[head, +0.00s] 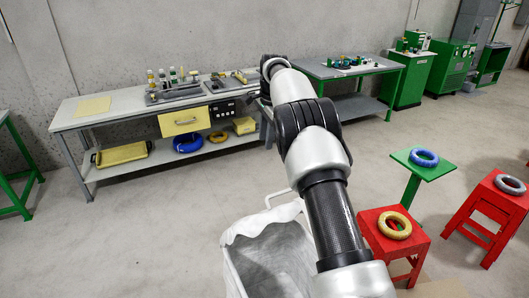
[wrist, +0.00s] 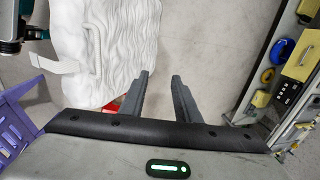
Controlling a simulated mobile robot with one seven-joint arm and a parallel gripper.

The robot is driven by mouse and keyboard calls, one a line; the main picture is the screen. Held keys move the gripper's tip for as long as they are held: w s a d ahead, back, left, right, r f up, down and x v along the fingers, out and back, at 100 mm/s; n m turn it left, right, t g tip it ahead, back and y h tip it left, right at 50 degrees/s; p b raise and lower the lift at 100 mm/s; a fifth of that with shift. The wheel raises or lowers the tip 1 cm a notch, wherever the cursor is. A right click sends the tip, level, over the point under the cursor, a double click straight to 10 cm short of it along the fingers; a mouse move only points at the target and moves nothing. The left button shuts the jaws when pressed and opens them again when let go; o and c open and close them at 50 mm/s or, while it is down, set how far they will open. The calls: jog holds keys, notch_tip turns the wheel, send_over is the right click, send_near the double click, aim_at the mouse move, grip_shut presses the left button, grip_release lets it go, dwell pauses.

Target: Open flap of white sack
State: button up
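The white sack (head: 235,238) stands at the bottom middle of the head view, left of my arm. Its top shows a grey hollow, and a thin white loop (head: 283,196) rises at its far edge. In the wrist view the sack (wrist: 112,45) shows its wrinkled white side, with a pale strap (wrist: 55,64) sticking out at left. I cannot tell which part is the flap. My gripper (wrist: 161,76) is open and empty, with bare floor between its fingers. The left finger is close beside the sack; I cannot tell if it touches.
A grey workbench (head: 120,112) with a yellow drawer (head: 185,120) stands along the wall. A red stool (head: 395,250) with a yellow cable coil (head: 394,225) stands right of my arm. A purple slatted object (wrist: 18,115) is left in the wrist view. Floor between is clear.

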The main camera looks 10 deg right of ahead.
notch_tip(320, 180, up, 7)
jog(key=s, duration=0.1)
jog(key=shift+s+d, duration=0.2)
jog(key=shift+f, duration=0.1)
